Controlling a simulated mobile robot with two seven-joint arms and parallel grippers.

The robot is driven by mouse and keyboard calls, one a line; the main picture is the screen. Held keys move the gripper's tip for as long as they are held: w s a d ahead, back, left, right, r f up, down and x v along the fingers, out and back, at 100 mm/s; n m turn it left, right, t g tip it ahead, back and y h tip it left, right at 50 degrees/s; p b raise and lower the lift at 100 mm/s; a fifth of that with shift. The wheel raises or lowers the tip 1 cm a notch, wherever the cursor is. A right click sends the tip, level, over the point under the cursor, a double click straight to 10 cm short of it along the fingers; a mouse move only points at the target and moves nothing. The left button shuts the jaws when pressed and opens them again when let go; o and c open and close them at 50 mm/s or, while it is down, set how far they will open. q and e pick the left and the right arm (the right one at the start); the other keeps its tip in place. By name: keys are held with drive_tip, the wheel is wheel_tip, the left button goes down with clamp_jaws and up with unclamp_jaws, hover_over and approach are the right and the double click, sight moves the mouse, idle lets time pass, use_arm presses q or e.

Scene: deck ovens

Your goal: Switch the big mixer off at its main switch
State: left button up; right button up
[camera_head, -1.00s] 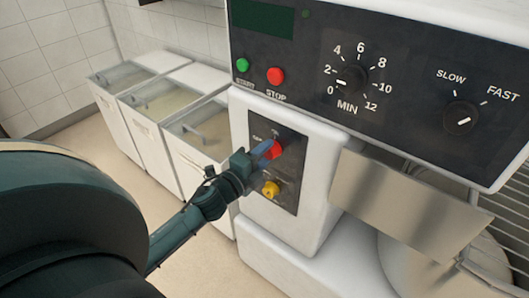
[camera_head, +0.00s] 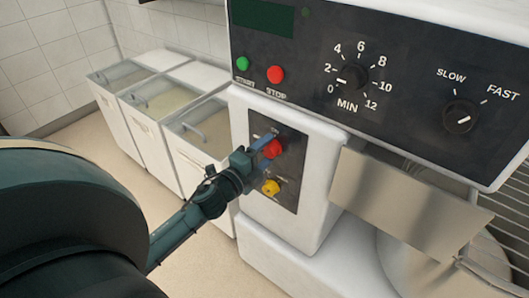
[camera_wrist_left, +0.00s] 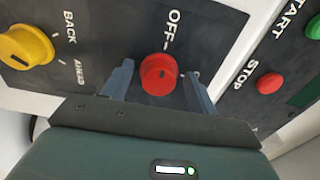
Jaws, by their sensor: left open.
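The big mixer (camera_head: 300,240) stands at the right with a dark control panel on top. Its red main switch knob (camera_head: 272,149) sits on a small dark plate below that panel. In the left wrist view the red knob (camera_wrist_left: 159,74) lies between my fingers, with the word OFF above it and a gap on each side. My left gripper (camera_head: 262,150) is open around the knob; it also shows in the left wrist view (camera_wrist_left: 160,85). My right gripper is not in view.
A yellow knob (camera_head: 271,188) sits just below the red one. Green start (camera_head: 242,65) and red stop (camera_head: 275,75) buttons are above. A metal guard (camera_head: 400,195) stands right of the switch plate. White bins (camera_head: 150,125) stand behind left.

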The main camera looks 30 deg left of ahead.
use_arm(q)
drive_tip(key=s+a+b, duration=0.1)
drive_tip(key=s, duration=1.2)
